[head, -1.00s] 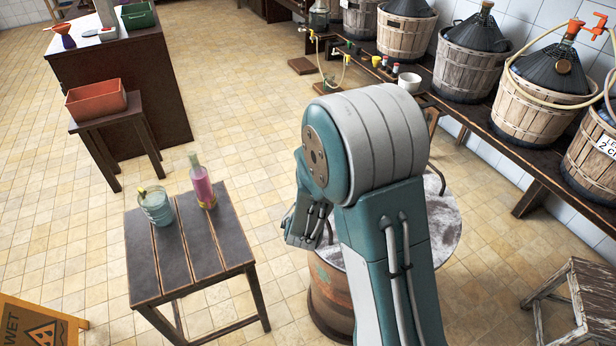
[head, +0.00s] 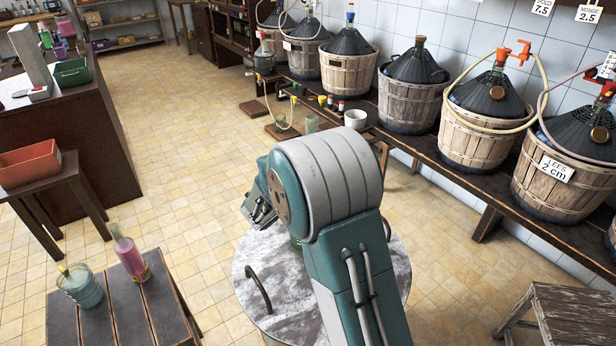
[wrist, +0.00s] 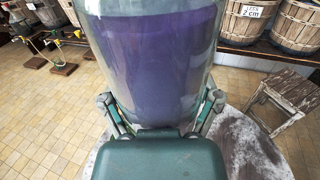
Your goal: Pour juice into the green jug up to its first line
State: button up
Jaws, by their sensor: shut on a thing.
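My gripper (wrist: 162,105) is shut on a large clear glass vessel (wrist: 155,70) of purple liquid, with one finger on each side. The vessel fills the middle of the wrist view, and its top is cut off. In the head view my arm hides the gripper and most of what it holds. A greenish glass jar (head: 83,290) with a yellow piece at its rim stands on the slatted table (head: 150,318) at the lower left. A bottle of pink liquid (head: 130,255) stands beside it. I cannot tell which vessel is the green jug, and I see no line on any.
A round mottled top (head: 272,312) lies below my arm. A wall bench (head: 400,140) carries several basketed demijohns (head: 480,125). A worn stool (head: 565,310) stands at the lower right. An orange bin (head: 28,163) is at the left. The middle floor is clear.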

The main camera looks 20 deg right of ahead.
jog(key=s+d+f+n+g, duration=0.1)
jog(key=s+d+f+n, duration=0.6)
jog(key=s+n, duration=0.4)
jog(key=shift+n, duration=1.4)
dwell(1.2)
jog(key=shift+s+f+n, duration=0.2)
jog(key=shift+n, duration=0.1)
dwell(0.4)
jog(key=shift+f+n, duration=0.2)
jog(key=shift+n, duration=0.1)
jog(key=shift+f+n, duration=0.25)
jog(key=shift+n, duration=0.15)
dwell(0.5)
